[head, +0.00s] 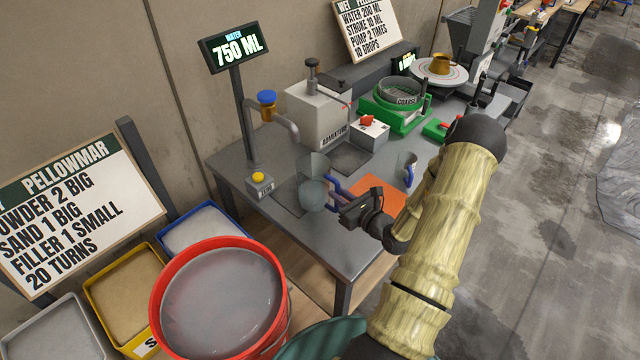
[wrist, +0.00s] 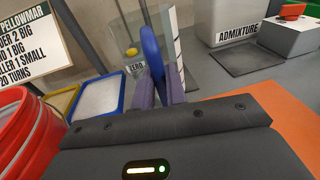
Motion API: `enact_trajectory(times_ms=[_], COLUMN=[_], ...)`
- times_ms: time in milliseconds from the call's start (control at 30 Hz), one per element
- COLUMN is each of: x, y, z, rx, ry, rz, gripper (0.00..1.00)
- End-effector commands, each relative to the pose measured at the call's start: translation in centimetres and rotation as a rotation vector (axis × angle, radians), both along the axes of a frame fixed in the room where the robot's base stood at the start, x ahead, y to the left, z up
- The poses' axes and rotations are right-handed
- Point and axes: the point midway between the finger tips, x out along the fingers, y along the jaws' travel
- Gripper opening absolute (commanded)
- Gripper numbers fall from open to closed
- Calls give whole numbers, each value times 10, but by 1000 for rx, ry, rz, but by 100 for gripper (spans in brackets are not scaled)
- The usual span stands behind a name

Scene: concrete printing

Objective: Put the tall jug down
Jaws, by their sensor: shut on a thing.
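The tall jug (head: 311,170) is clear, with a blue handle on its right side, and looks upright near the table's left front, in front of the tap. Bluish-grey liquid seems to show in its lower part. My gripper (head: 340,196) is shut on the handle. In the wrist view the handle (wrist: 151,50) stands between my fingers (wrist: 160,90), with the clear jug wall (wrist: 178,58) behind. A dark square pad (head: 289,197) lies by the jug. I cannot tell whether the jug's base touches it or hangs above.
A smaller clear jug (head: 405,166) with a blue handle stands behind an orange mat (head: 381,196). The tap (head: 283,122) and zero-button box (head: 259,184) are near the jug. The water display (head: 234,48) reads 750 ML. A red bucket (head: 160,325) stands front left.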

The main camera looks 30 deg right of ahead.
Motion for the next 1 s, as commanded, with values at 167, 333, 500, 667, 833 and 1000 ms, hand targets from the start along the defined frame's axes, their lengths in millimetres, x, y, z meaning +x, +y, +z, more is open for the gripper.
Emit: enact_trajectory(times_ms=[167, 333, 500, 667, 833, 1000], x=[38, 66, 73, 72, 81, 82], y=[9, 14, 15, 15, 18, 20], z=[4, 3, 1, 1, 2, -16], rx=[0, 0, 1, 1, 0, 2], ry=[-5, -4, -4, -3, -4, -1], rz=[4, 1, 0, 0, 2, 3], gripper=[0, 0, 0, 0, 0, 0])
